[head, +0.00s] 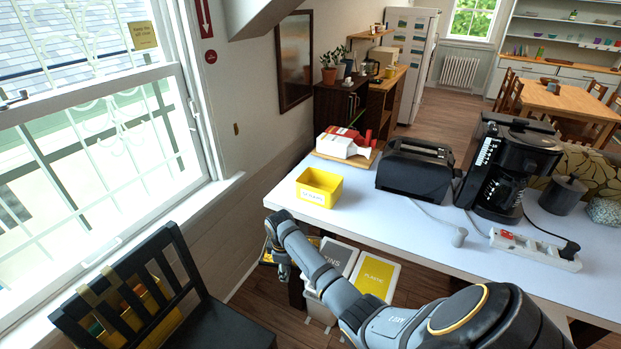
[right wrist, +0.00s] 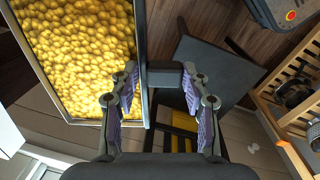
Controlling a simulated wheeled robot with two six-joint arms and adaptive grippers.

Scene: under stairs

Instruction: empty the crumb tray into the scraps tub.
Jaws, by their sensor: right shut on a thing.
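The scraps tub (head: 319,187) is a yellow, open box with a label on its front, standing near the left end of the white table. The crumb tray (right wrist: 145,45) shows in the right wrist view as a metal-edged tray holding many yellow lumps. My right gripper (right wrist: 160,77) is shut on its dark end piece, with a finger on each side. In the head view my right gripper (head: 282,268) is beyond the table's front left corner, lower in the picture than the tub. The tray is hard to make out there. My left gripper is out of view.
A black toaster (head: 415,168), a coffee maker (head: 508,170) and a power strip (head: 535,250) stand on the table (head: 400,235). A red and white bag (head: 345,142) lies behind the tub. Lidded bins (head: 374,277) stand below; a dark chair (head: 205,325) is at left.

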